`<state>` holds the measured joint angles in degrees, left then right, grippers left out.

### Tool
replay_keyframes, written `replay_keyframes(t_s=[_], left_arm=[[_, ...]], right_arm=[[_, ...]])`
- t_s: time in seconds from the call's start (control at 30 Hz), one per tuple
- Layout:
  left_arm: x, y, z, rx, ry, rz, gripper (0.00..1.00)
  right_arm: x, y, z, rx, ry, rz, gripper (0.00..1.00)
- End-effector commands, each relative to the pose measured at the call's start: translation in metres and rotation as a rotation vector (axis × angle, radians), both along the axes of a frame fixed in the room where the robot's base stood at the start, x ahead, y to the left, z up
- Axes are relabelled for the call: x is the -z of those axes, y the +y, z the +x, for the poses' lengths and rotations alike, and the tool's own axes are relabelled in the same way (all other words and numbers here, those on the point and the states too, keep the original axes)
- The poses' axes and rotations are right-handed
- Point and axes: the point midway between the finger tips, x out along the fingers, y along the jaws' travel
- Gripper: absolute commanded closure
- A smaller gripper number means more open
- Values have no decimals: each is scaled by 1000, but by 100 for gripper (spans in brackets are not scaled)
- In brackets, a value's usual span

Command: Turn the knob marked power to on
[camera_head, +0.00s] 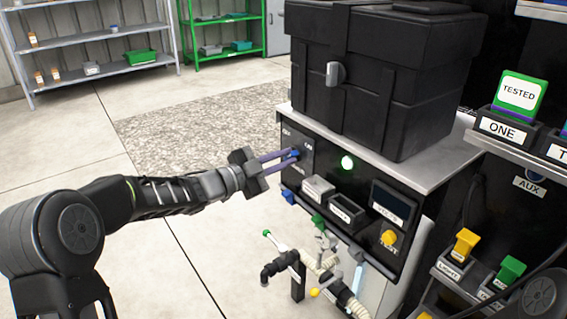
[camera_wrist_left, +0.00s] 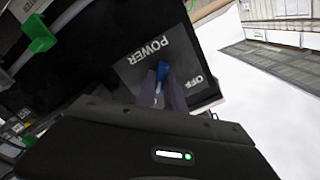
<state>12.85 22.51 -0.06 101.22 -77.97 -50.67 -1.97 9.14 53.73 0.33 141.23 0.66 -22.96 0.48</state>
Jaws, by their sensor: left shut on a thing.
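The power knob is small and blue (camera_head: 295,154), on a dark grey plate (camera_head: 304,142) at the left of the black front panel. My left gripper (camera_head: 290,155) reaches in from the left with its two purple fingers shut on the knob. In the left wrist view the blue knob (camera_wrist_left: 162,70) sits between the fingers (camera_wrist_left: 162,88), beside the word POWER, with OFF readable to the right. Part of the knob and the plate's lower marks are hidden by the fingers. My right gripper does not show.
Below are a yellow knob (camera_head: 388,238), pipes and a green-tipped lever (camera_head: 267,233). A black tote (camera_head: 385,75) stands on the bench top. Open floor lies left of the panel.

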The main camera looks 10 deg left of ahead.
Motion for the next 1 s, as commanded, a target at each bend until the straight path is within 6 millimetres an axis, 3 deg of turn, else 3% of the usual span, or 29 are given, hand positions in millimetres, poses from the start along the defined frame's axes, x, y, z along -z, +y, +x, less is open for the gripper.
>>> replay_keyframes(t_s=[0.6,0.63,0.87,1.0], left_arm=[[1,0,0,1,-35,45,100],[1,0,0,1,-35,45,84],[1,0,0,0,-35,44,65],[0,0,0,0,-34,43,65]], right_arm=[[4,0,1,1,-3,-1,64],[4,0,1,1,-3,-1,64],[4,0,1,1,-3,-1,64],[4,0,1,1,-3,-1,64]])
